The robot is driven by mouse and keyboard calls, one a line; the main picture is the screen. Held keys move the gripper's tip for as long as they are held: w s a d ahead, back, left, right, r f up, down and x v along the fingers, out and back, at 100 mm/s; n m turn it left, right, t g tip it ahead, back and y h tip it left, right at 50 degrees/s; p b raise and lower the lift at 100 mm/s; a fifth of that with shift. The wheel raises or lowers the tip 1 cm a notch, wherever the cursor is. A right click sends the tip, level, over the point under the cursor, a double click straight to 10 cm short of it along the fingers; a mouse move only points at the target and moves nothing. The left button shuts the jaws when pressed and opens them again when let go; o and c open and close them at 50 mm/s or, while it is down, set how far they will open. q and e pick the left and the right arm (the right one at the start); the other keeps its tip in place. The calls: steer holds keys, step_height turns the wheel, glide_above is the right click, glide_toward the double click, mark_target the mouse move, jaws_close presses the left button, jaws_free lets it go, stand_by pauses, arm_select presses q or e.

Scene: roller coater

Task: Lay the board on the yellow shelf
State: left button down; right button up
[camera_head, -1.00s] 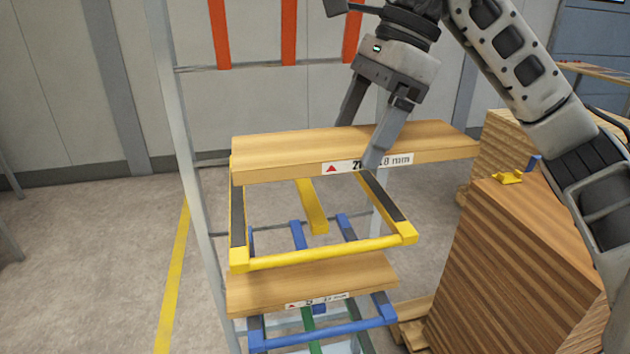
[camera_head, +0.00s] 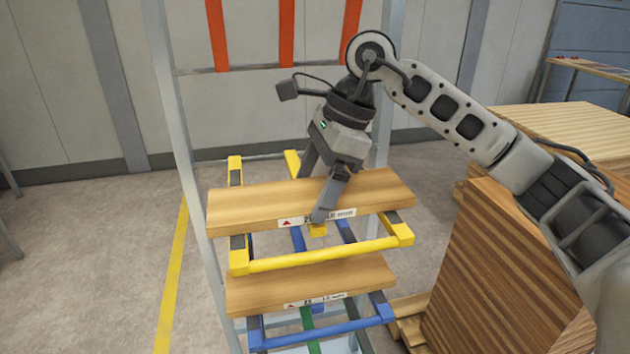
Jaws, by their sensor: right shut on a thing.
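The board (camera_head: 250,204) is a light wooden plank with a white label on its front edge. My right gripper (camera_head: 322,195) is shut on it, one finger over the label at the front edge and one at the back. The board lies across the middle of the yellow shelf (camera_head: 340,253), an open frame of yellow bars with dark strips. Its left end juts past the shelf's left side bar. Whether it touches the bars or hovers just above them, I cannot tell. My left gripper is not in view.
A second board (camera_head: 290,284) lies on the blue shelf (camera_head: 330,333) below. Orange bars (camera_head: 286,30) stand higher on the grey rack (camera_head: 180,130). A tall stack of wood (camera_head: 500,270) stands at the right, under my right arm. Open floor lies at the left.

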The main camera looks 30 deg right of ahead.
steer(key=o, duration=1)
steer(key=shift+o, duration=0.2)
steer(key=v, duration=1.2)
